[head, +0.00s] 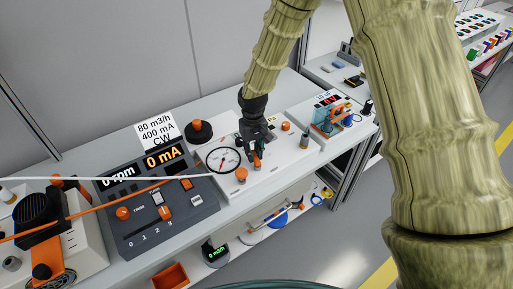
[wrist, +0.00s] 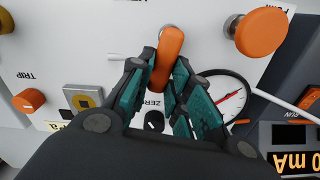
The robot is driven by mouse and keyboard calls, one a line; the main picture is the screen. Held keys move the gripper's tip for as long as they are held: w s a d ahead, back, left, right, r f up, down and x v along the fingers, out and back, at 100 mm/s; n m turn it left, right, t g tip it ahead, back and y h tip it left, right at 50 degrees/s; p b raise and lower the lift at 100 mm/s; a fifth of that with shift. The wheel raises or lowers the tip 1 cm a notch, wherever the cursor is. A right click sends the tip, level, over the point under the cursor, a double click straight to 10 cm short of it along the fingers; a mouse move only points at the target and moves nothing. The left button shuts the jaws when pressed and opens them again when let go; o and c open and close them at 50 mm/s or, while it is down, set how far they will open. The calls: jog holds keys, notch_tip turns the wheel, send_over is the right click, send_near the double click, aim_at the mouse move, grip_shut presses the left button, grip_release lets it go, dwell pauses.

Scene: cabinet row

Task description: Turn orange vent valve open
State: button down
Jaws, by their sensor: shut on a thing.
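An orange lever handle (wrist: 168,52) stands on the white panel (wrist: 100,45) in the wrist view. My gripper (wrist: 164,72) is shut on it, with one teal finger pad on each side. The lever points roughly up and down in that view, slightly tilted. In the head view my gripper (head: 256,150) reaches down to the white unit, and the lever's orange end (head: 257,163) shows just below the fingers. No label for this lever is readable, and its base is partly hidden.
A large orange knob (wrist: 262,30), a round gauge (wrist: 228,100) and a smaller orange TRIP knob (wrist: 28,100) sit close around my gripper. In the head view a dark control box (head: 155,200) reading 0 rpm and 0 mA stands left, with an orange cable (head: 110,196) across it.

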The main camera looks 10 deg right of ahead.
jog(key=shift+s+a+n+p, duration=0.1)
jog(key=shift+a+n+p, duration=0.3)
jog(key=shift+n, duration=0.7)
jog(key=c, duration=1.3)
grip_release()
notch_tip(320, 180, up, 12)
